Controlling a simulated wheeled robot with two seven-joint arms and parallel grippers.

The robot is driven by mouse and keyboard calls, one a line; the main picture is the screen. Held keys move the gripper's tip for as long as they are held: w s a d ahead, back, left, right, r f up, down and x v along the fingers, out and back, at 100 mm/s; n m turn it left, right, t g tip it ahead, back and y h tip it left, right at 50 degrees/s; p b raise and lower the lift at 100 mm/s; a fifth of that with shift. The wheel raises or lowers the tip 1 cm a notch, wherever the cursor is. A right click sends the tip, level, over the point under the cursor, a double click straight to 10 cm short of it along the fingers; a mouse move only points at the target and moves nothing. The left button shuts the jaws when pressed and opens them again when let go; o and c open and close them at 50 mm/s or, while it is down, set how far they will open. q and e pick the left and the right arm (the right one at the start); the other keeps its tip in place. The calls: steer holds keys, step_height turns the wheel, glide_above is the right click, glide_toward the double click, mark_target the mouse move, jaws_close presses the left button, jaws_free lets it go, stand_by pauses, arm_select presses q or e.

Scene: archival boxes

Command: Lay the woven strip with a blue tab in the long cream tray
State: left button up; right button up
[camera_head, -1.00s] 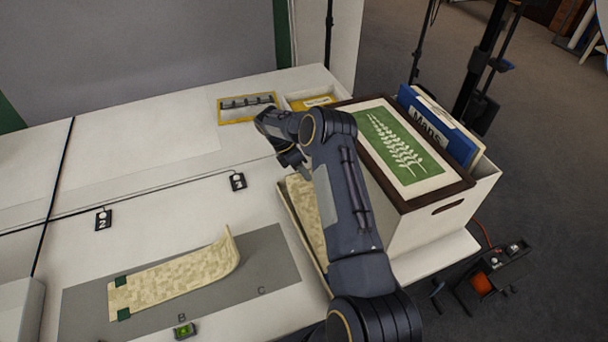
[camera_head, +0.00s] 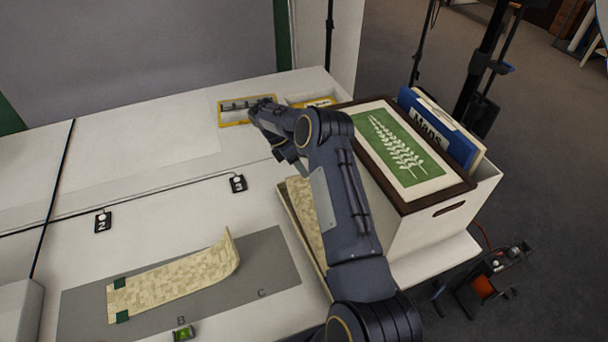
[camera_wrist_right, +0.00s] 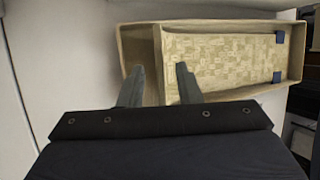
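The woven strip with blue tabs (camera_wrist_right: 218,58) lies inside the long cream tray (camera_wrist_right: 215,25) in the right wrist view. Its blue tabs are at the right end, and its left end is curled up. In the head view, part of the strip (camera_head: 304,205) shows in the tray (camera_head: 297,226), with the rest hidden behind my right arm. My right gripper (camera_wrist_right: 157,72) is open, its two fingers apart with nothing between them, over the tray's near side by the curled end. My left gripper is not in view.
Another woven strip (camera_head: 175,280) with green tabs lies on a grey mat (camera_head: 270,265), one end curled up. A white box (camera_head: 425,225) with a framed fern print (camera_head: 400,150) and a blue Maps folder (camera_head: 436,130) stands right of the tray. A yellow-framed item (camera_head: 235,120) lies behind.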

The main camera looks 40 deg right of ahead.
steer(key=a+r+m+t+y, duration=0.1)
steer(key=a+r+m, duration=0.1)
steer(key=r, duration=0.7)
steer(key=a+r+m+t, duration=0.1)
steer(key=a+r+t, duration=0.15)
steer(key=r, duration=0.65)
steer(key=s+a+r+m+t+y, duration=0.1)
steer(key=s+a+r+m, duration=0.15)
steer(key=s+r, duration=0.2)
steer(key=s+a+r+m+t+y, duration=0.1)
steer(key=s+a+r+m, duration=0.1)
steer(key=s+a+r, duration=0.3)
steer(key=s+a+f+m+t+y, duration=0.2)
steer(key=s+a+m, duration=0.3)
steer(key=s, duration=0.5)
steer(key=s+a+f+m+t+y, duration=0.2)
steer(key=s+a, duration=0.5)
steer(key=s, duration=0.4)
step_height(320, 180, down, 3)
steer(key=m+t, duration=0.1)
steer(key=m, duration=0.1)
steer(key=shift+f+m+b, duration=0.2)
steer(key=shift+m+b, duration=0.1)
steer(key=shift+m, duration=0.05)
steer(key=shift+s, duration=0.1)
